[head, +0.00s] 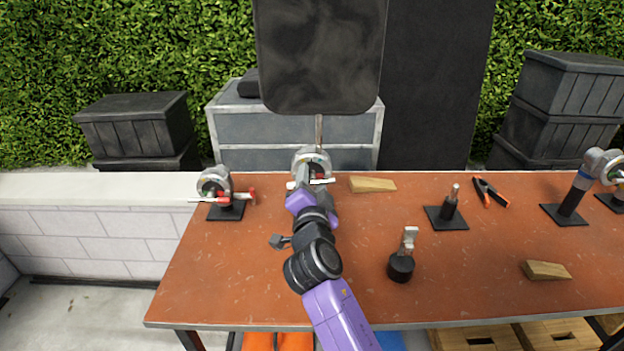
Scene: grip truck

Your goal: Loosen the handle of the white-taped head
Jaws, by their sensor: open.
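A silver round grip head (312,160) stands at the back middle of the table, with a red part and a thin white strip (322,181) on its front. My gripper (303,183) is at this head, in front of its lower part. The jaws are open; the fingertips are small and partly hidden, so contact with the handle cannot be told. A second silver head (213,182) stands on a black base at the left, with a red handle (237,197) and a thin white strip. Which strip is the white tape is too small to tell.
The brown table (220,290) also holds wooden wedges (372,184), an upright pin on a black plate (447,216), a black-based stud (401,267), orange-handled pliers (490,192) and a blue-banded head (590,165) at right. The front left of the table is clear.

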